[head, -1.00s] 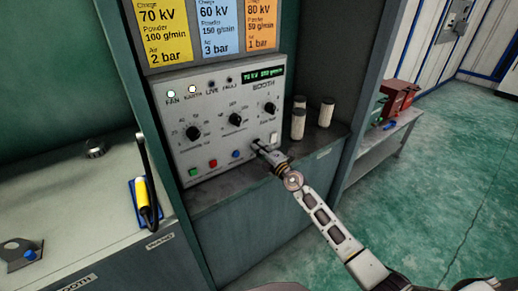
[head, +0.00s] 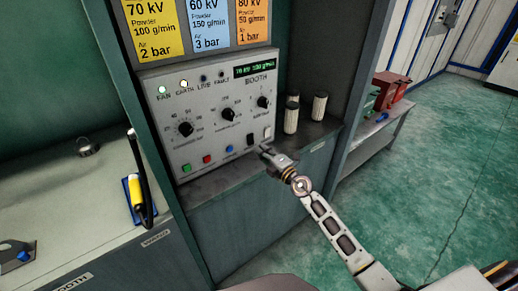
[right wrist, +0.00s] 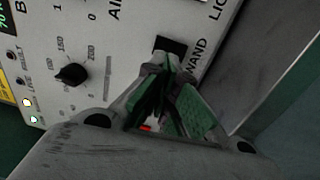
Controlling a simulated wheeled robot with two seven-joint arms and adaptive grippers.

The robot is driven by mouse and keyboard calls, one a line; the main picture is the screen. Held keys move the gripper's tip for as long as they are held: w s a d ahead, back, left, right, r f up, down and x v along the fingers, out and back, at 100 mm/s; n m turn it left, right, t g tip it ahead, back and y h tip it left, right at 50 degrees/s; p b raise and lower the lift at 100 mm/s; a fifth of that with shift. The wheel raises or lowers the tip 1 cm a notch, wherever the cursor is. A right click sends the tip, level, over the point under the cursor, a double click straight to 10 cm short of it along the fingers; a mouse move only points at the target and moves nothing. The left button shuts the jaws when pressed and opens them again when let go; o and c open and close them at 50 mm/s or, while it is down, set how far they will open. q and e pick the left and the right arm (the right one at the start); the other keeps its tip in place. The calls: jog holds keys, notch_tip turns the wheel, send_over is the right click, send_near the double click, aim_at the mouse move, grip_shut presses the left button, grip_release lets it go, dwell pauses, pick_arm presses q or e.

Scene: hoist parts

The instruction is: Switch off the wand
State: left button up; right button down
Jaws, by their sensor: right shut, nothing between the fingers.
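The black wand switch (head: 250,140) is a small rocker low on the right of the white control panel (head: 210,160). In the right wrist view the switch (right wrist: 170,47) sits beside the WAND label. My right gripper (head: 265,149) is shut and empty, with its tips just below and right of the switch; it also shows in the right wrist view (right wrist: 160,62), tips close to the switch. I cannot tell whether they touch it. The FAN and EARTH lamps are lit; LIVE and FAULT look dark. The yellow-handled wand (head: 137,195) stands in a blue holder at left. My left gripper is out of view.
A white light switch (head: 267,131) is right beside the wand switch. Several knobs and coloured buttons share the panel. Pale cylinders (head: 319,106) stand on the ledge to its right. A bench with red boxes (head: 388,88) is farther right, with open green floor.

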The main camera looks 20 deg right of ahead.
jog(key=shift+v, duration=0.8)
